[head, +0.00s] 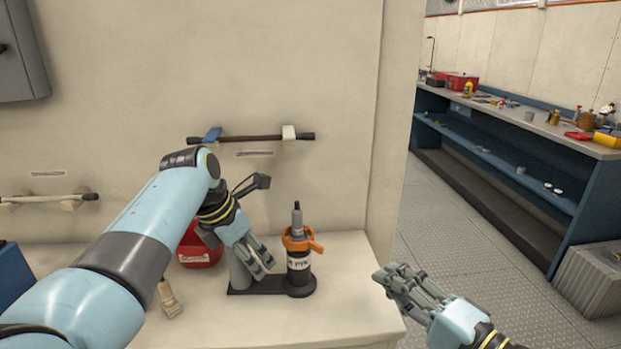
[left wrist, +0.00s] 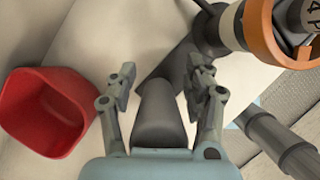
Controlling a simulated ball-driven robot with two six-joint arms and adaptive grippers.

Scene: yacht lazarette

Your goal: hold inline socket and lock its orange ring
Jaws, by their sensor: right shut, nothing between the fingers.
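The inline socket (head: 299,268) is a dark upright cylinder with a white label, on a dark base plate (head: 262,286) on the bench. Its orange ring (head: 301,241) has a lever pointing right, and a grey plug (head: 297,220) stands up from it. In the left wrist view the ring (left wrist: 262,32) is at the upper right. A grey tapered post (left wrist: 160,118) rises from the plate's left end. My left gripper (head: 262,262) is open, its fingers (left wrist: 163,78) on either side of the post; contact is unclear. My right gripper (head: 391,279) is shut and empty, right of the socket.
A red bin (head: 197,247) stands behind the left gripper; it also shows in the left wrist view (left wrist: 62,112). A small brush (head: 169,299) lies at the front left. The bench (head: 335,322) is clear at the front right, and its edge lies near the right gripper.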

